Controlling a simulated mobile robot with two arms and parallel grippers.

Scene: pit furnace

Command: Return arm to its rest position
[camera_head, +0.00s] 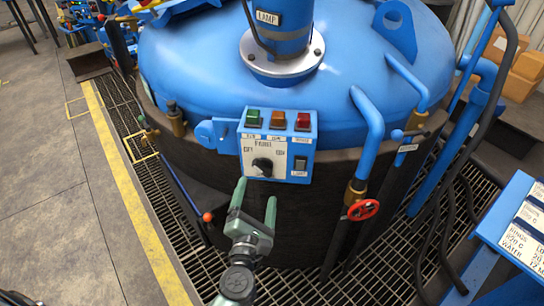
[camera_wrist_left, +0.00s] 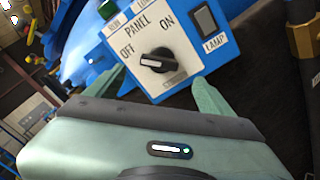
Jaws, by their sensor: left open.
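My left gripper (camera_head: 256,192) is a green parallel gripper with its two fingers apart and nothing between them. It is just below and in front of a blue control panel (camera_head: 308,160) on the furnace wall. The panel has a black rotary knob (camera_head: 262,166) between OFF and ON labels, seen close up in the left wrist view (camera_wrist_left: 157,60). There the knob's pale mark lies on its left side. The left fingers (camera_wrist_left: 155,88) show on both sides below the knob; I cannot tell whether they touch the panel. My right gripper is not in view.
The blue-lidded furnace (camera_head: 190,50) fills the middle. A blue pipe with a red valve wheel (camera_head: 364,210) stands right of the panel. A red-tipped lever (camera_head: 207,217) is at left. A labelled blue stand (camera_head: 515,225) is at lower right. Open floor (camera_head: 50,190) lies left.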

